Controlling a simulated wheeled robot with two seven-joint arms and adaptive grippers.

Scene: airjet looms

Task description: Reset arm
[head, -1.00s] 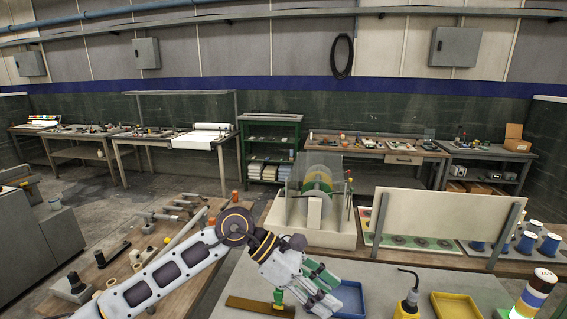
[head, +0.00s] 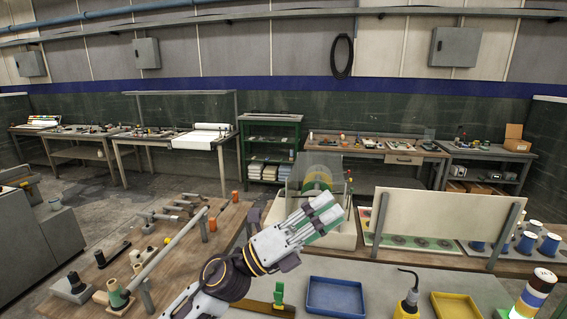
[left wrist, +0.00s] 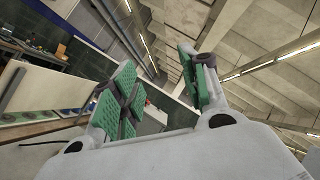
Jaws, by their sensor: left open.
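My left gripper (head: 325,214) is raised above the near bench in the head view, in front of the machine with the round disc. Its green-padded fingers point up and to the right. In the left wrist view the two fingers (left wrist: 160,85) stand apart with nothing between them, so it is open and empty. My right gripper is not in view.
A green upright piece (head: 279,293) stands by a brown strip on the near bench.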

